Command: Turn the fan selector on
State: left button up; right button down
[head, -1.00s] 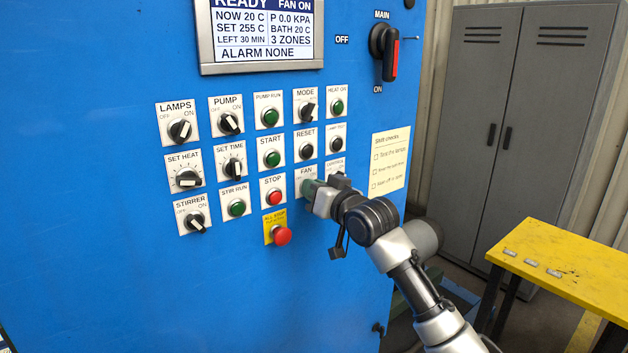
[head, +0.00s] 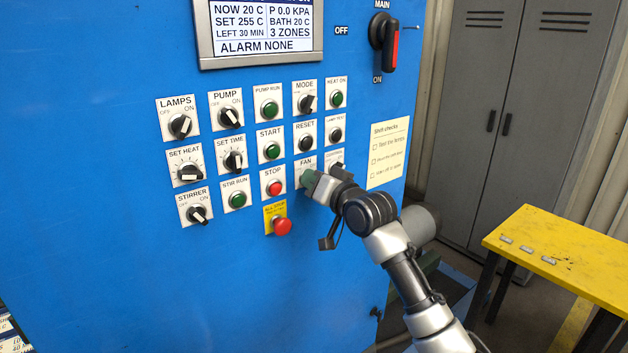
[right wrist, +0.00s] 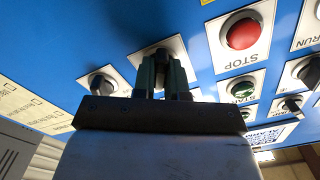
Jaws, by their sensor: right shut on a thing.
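The fan selector (head: 305,166) is a black knob on a white plate labelled FAN, in the panel's lower right in the head view. My right gripper (head: 310,182) covers most of it there. In the right wrist view the selector's knob (right wrist: 161,52) sits between the two fingertips of my right gripper (right wrist: 161,72), which is shut on it. The knob's pointer direction is hidden by the fingers. My left gripper is not in view.
The red STOP button (head: 274,188) and the all-stop mushroom button (head: 281,226) are close on the left. The CONTROL switch is partly hidden behind my gripper. A display (head: 262,48) and the MAIN switch (head: 384,42) are above. A yellow table (head: 570,260) stands right.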

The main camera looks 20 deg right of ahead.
jog(key=c, duration=1.2)
grip_release()
jog(key=shift+o, duration=0.2)
jog(key=b+v, duration=0.3)
jog(key=v, duration=0.7)
jog(key=shift+s, duration=0.35)
jog(key=shift+d, duration=0.15)
